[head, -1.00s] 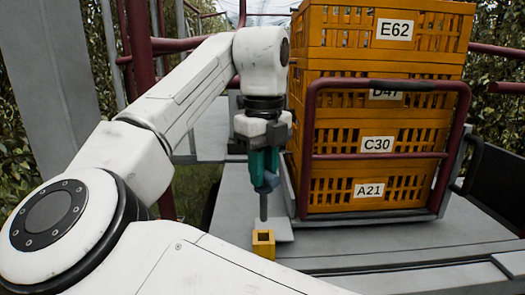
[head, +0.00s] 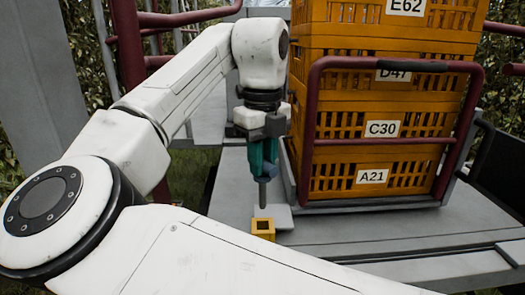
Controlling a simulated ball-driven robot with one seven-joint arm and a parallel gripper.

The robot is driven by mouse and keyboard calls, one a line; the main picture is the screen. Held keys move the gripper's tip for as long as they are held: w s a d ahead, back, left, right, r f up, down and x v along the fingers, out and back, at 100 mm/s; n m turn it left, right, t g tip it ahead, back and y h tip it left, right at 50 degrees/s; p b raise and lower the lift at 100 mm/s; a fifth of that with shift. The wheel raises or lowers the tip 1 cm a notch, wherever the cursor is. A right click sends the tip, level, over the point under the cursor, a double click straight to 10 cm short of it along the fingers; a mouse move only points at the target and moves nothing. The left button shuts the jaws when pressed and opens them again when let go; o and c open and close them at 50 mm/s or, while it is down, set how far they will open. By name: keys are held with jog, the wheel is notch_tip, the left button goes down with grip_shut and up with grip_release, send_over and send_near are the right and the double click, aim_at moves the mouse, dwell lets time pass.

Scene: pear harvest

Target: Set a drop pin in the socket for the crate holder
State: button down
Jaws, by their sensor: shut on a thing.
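My gripper (head: 262,142) points straight down and is shut on the drop pin (head: 263,188). The yellow socket (head: 263,229) is a small square block with a dark opening, on the grey deck. The pin is upright, and its lower end appears just above the socket's opening; I cannot tell exactly whether it has entered. The crate holder (head: 307,130) is a dark red tubular frame around the front of the stacked orange crates (head: 345,158), right of my gripper.
The crate stack stands close to the right of my gripper, with labels E62, D47, C30 and A21. A dark red post (head: 126,45) stands at the left. Bare grey deck (head: 370,240) lies in front of the crates.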

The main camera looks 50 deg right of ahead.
aim_at(263, 208)
jog(key=shift+f, duration=1.1)
notch_tip(263, 208, down, 6)
jog(key=b, duration=0.5)
jog(key=shift+r, duration=0.25)
jog(key=shift+f+b, duration=0.35)
jog(key=shift+f, duration=1.25)
jog(key=shift+c, duration=2)
grip_release()
jog(key=shift+r, duration=0.1)
